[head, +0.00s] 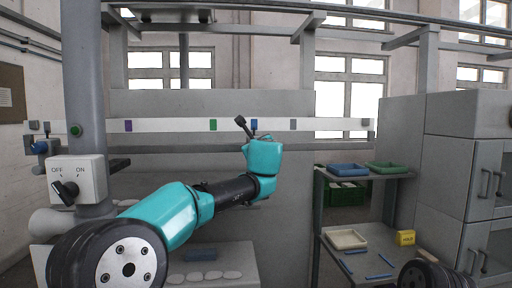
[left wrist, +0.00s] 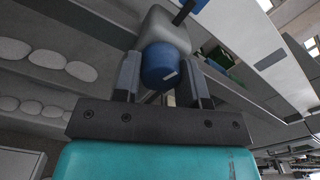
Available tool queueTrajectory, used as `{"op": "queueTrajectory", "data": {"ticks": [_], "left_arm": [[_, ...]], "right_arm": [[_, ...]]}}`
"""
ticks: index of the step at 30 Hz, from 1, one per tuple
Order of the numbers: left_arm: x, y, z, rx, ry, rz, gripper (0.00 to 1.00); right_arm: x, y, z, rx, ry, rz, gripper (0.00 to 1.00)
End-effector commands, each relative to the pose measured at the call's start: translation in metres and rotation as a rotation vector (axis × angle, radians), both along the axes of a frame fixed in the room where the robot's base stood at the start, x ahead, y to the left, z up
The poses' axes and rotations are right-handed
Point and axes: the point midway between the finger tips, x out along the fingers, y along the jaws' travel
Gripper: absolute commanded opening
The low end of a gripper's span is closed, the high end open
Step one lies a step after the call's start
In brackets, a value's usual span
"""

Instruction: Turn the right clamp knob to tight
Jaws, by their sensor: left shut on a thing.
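A blue round knob (left wrist: 160,66) with a short white mark shows in the left wrist view, on a grey clamp body (left wrist: 163,28) with a dark lever beside it. My left gripper (left wrist: 161,80) is shut on this knob, one finger on each side. Another clamp with a blue knob (head: 39,147) sits at the rail's left end. My right gripper is not in view.
The rail also bears purple, green and grey marks. An OFF/ON switch box (head: 78,180) is on the left post. At right, a shelf rack holds a blue tray (head: 348,170), a green tray (head: 387,168) and a yellow box (head: 405,238). Grey cabinets stand far right.

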Motion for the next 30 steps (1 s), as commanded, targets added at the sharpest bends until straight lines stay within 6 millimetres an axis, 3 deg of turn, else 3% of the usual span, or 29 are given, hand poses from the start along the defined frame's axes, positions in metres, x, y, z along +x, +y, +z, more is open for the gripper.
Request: {"op": "queueTrajectory", "data": {"ticks": [21, 30], "left_arm": [[0.0, -0.0014, 0.0007, -0.673, -0.075, 0.0, 0.15], [0.0, -0.0016, 0.001, -0.886, -0.099, 0.0, 0.15]], "right_arm": [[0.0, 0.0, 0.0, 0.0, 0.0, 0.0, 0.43], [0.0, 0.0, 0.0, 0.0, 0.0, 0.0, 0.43]]}}
